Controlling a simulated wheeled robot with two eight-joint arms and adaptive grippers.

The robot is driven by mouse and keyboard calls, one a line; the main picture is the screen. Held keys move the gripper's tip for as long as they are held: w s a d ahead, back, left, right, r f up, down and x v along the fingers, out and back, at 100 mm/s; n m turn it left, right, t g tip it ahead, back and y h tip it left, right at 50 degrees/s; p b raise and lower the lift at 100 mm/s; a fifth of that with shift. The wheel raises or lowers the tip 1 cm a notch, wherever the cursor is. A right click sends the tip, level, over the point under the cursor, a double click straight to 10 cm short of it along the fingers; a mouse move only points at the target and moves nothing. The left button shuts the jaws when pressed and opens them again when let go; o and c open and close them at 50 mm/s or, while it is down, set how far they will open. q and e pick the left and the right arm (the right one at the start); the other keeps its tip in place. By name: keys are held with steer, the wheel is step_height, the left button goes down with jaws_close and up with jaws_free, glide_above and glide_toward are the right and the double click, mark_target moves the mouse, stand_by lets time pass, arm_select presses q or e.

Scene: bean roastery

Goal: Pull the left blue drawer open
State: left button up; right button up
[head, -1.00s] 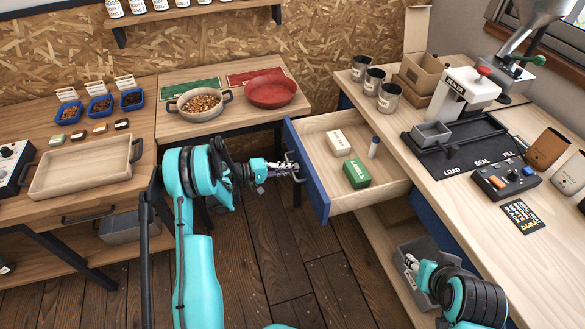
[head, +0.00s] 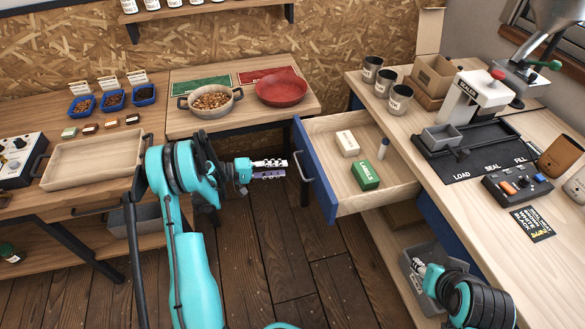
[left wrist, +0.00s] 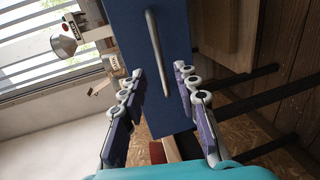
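The blue drawer (head: 318,178) stands pulled out from the right bench, its light wooden inside showing. My right gripper (head: 421,268) is low at right, too small to judge.
The right bench (head: 450,190) carries cups, a sealer (head: 477,97) and a control box (head: 517,183). A small table holds a pan of beans (head: 211,101) and a red bowl (head: 281,89). The left table has a wooden tray (head: 92,163). Floor below the drawer is clear.

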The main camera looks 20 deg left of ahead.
arm_select(q)
steer(key=v, duration=0.4)
stand_by(0.4)
steer(key=s+d+r+m+g+y, duration=0.1)
steer(key=s+d+r+g+y, duration=0.15)
steer(key=d+r, duration=0.35)
steer(key=s+d+r+m+g+y, duration=0.1)
steer(key=s+d+r+y, duration=0.25)
steer(key=d+r, duration=0.3)
steer(key=s+d+r+m+y, duration=0.1)
steer(key=s+m+y, duration=0.1)
steer(key=s, duration=0.7)
steer(key=s+d+r+m+t+y, duration=0.1)
steer(key=s+d+m+y, duration=0.1)
steer(key=s, duration=0.8)
steer(key=m+y, duration=0.1)
steer(key=y, duration=0.1)
steer(key=shift+y, duration=0.3)
